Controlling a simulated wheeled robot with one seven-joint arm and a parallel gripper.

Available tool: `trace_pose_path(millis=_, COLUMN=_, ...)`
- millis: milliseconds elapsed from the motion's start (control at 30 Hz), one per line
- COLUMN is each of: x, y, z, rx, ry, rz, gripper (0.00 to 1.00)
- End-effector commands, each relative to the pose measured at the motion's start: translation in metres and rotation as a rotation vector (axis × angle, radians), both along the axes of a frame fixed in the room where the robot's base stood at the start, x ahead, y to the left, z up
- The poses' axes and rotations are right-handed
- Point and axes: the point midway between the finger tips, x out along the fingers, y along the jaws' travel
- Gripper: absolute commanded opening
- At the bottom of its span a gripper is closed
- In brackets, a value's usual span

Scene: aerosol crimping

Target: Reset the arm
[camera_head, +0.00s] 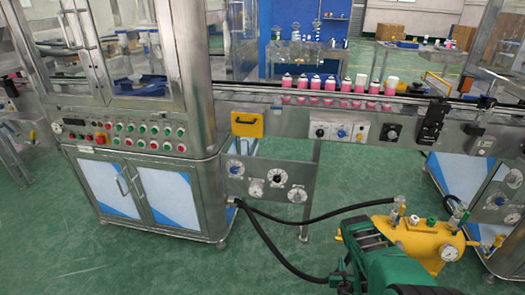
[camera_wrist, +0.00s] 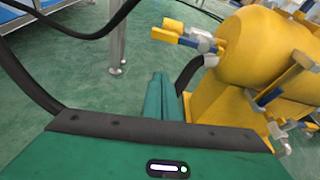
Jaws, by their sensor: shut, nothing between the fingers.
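My gripper (camera_wrist: 160,82) shows in the wrist view with its teal fingers together and nothing between them. It is above the green floor, just left of a yellow tank (camera_wrist: 262,50), with a visible gap to it. The tank also shows at the lower right of the head view (camera_head: 415,240), with a gauge and fittings on it. Green parts in front of it at the bottom of the head view hide part of it, and I cannot tell clearly which are my arm.
Black hoses (camera_head: 268,243) run from the steel cabinet (camera_head: 150,190) toward the tank. A conveyor (camera_head: 350,103) carries several pink and white cans (camera_head: 330,85). A steel leg (camera_wrist: 117,40) stands ahead of my gripper. Open floor (camera_head: 120,262) lies at the lower left.

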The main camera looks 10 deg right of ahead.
Motion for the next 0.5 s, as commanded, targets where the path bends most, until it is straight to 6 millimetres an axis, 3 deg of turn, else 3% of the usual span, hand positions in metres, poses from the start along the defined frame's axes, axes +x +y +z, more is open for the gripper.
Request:
trace_pose_path(millis=167, x=0.024, y=0.000, z=0.018, rx=-0.043, ry=0.007, rz=0.057, gripper=0.00)
trace_pose_path(millis=500, x=0.131, y=0.017, z=0.116, rx=-0.330, ry=0.101, rz=0.397, gripper=0.00)
